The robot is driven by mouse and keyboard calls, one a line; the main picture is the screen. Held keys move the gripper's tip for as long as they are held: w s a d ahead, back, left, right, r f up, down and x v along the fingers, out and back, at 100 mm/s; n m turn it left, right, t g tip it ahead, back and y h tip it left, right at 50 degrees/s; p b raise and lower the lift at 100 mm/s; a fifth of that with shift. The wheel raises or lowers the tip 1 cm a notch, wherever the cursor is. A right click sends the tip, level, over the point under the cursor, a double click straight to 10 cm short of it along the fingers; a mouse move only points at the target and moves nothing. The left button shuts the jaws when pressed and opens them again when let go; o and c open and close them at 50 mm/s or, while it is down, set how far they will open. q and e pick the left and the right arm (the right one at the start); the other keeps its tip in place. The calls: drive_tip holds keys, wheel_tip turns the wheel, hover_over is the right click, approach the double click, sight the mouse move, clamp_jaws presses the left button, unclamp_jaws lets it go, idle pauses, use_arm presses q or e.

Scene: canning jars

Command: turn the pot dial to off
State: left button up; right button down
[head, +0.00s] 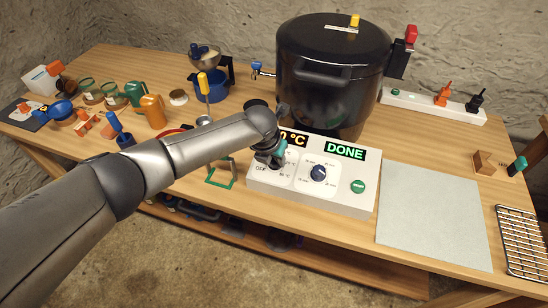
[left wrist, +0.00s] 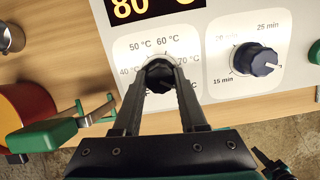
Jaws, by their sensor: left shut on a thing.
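The white control box (head: 343,200) stands at the front of the workbench, below the black pot (head: 328,110). Its left dial, the dark temperature dial (left wrist: 159,74), has marks from 40 °C to 70 °C around it in the left wrist view. My left gripper (head: 272,160) is over this dial, with its fingers (left wrist: 160,82) shut on it from both sides. The arm hides most of the dial in the head view, where the word OFF shows at its lower left. The dial's pointer is hard to read between the fingers. My right gripper is not in view.
A dark blue timer dial (head: 318,173) and a green button (head: 357,186) sit right of the gripped dial. The display reads DONE (head: 345,151). A green-handled tool (left wrist: 42,135) lies close left. A grey mat (head: 432,215) lies right of the box.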

use_arm(q)
clamp_jaws()
